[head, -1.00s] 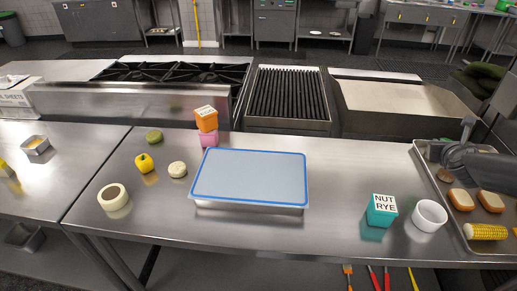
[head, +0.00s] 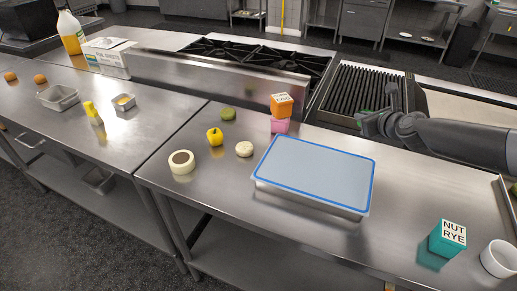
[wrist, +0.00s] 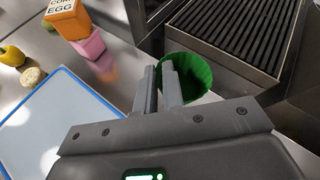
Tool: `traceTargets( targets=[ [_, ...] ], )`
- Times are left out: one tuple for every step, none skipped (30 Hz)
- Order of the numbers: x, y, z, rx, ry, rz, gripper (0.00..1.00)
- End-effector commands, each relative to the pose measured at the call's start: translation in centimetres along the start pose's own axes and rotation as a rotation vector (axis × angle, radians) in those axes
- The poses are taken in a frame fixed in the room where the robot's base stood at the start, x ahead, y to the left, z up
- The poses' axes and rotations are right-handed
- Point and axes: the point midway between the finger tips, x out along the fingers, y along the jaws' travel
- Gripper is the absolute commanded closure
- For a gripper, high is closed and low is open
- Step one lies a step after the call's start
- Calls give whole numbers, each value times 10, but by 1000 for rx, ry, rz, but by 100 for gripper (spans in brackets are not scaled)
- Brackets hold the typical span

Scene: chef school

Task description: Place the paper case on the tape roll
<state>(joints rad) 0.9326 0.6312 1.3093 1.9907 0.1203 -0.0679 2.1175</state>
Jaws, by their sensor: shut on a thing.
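The paper case (wrist: 190,72) is a green, ribbed cup. In the wrist view my gripper (wrist: 168,80) is shut on its wall, and the fingers hide part of it. In the head view my gripper (head: 372,122) hangs above the counter near the grill, and only a sliver of green shows by it. The tape roll (head: 181,168) is a cream ring with a dark centre hole. It lies flat on the counter at the left in the head view, well apart from my gripper, with nothing on it.
A blue-rimmed tray (head: 318,170) lies between my gripper and the roll. An orange box (head: 281,105) sits on a pink box (head: 280,126) behind it. A yellow pepper (head: 215,136), a pale round item (head: 244,149) and a green item (head: 228,114) stand near the roll.

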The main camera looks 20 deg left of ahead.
Motion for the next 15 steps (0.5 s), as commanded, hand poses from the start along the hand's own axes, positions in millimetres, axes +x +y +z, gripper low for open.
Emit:
traceTargets(
  targets=[
    [11, 26, 13, -23, -12, 52, 100],
    [16, 40, 20, -38, -18, 80, 100],
    [22, 60, 28, -57, -26, 118, 100],
    [26, 74, 34, -70, -32, 147, 100],
    [30, 89, 40, -83, -38, 176, 100],
    [35, 109, 49, -103, -47, 214, 100],
    [38, 124, 55, -116, -53, 242, 100],
    [40, 139, 61, -130, -60, 270, 100],
    [43, 160, 68, -149, -69, 309, 100],
    [44, 176, 74, -164, -76, 337, 100],
    [46, 191, 79, -177, -83, 366, 100],
    [47, 212, 85, -195, -91, 405, 100],
    [47, 228, 90, -209, -99, 433, 100],
    [47, 243, 95, -224, -106, 461, 100],
    [46, 264, 101, -242, -116, 499, 100]
  ],
)
